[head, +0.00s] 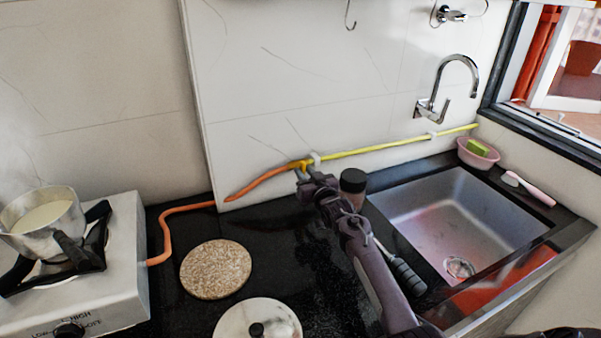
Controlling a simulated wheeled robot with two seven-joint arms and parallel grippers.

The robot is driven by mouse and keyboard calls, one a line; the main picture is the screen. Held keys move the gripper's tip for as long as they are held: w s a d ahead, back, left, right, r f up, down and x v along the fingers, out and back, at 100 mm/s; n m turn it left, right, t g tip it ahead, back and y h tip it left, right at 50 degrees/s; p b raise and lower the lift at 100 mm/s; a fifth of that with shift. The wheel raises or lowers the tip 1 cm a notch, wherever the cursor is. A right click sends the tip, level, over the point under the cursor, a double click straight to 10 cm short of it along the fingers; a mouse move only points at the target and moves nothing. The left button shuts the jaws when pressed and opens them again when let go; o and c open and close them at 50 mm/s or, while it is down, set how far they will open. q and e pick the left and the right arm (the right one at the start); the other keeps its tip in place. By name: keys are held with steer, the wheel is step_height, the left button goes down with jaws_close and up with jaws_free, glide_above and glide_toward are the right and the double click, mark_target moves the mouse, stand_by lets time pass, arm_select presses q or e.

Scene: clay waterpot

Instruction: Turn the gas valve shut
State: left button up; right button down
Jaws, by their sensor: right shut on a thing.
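The gas valve (298,165) is a small yellow fitting low on the tiled wall, where the orange hose (262,179) meets the yellow pipe (380,146). My right gripper (302,176) reaches up from the lower right and is shut at the valve, on its handle. The fingers and wrist hide most of the handle, so its angle is hard to read. My left gripper is not in view.
A stove (120,275) with a pot (42,222) stands at left. A cork mat (215,268) and a pot lid (257,322) lie on the black counter. A dark-capped jar (353,180) stands right beside my right gripper. The sink (460,215) is at right.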

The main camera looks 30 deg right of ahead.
steer(key=shift+a+r, duration=0.1)
steer(key=c, duration=1.5)
jaws_free()
steer(key=shift+s, duration=0.65)
steer(key=s, duration=0.6)
steer(key=shift+s+a+r, duration=0.1)
steer(key=shift+s+a, duration=0.2)
steer(key=shift+a, duration=0.05)
